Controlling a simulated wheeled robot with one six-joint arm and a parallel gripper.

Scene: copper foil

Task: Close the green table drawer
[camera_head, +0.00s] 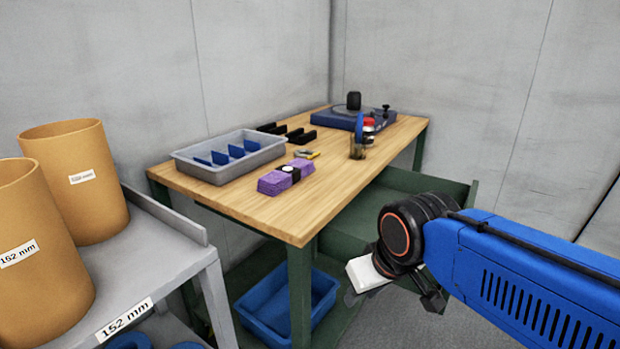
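The green table drawer (415,187) is under the right side of the wooden-topped table (335,185). It is pulled out, with its inside and its raised right-hand panel showing. My blue arm comes in from the right, and its black wrist covers the near part of the drawer. My gripper (394,296) points down in front of the drawer, below its rim level in the picture. Dark finger parts show on both sides of the wrist, but their gap is not clear. I cannot tell whether it touches the drawer.
On the table are a grey divided bin (228,170), a purple bundle (286,177), a glass holding tools (357,150) and a blue-based device (350,117). A blue crate (287,306) sits on the lower shelf. A grey shelf (150,260) with orange tubes (80,185) stands left.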

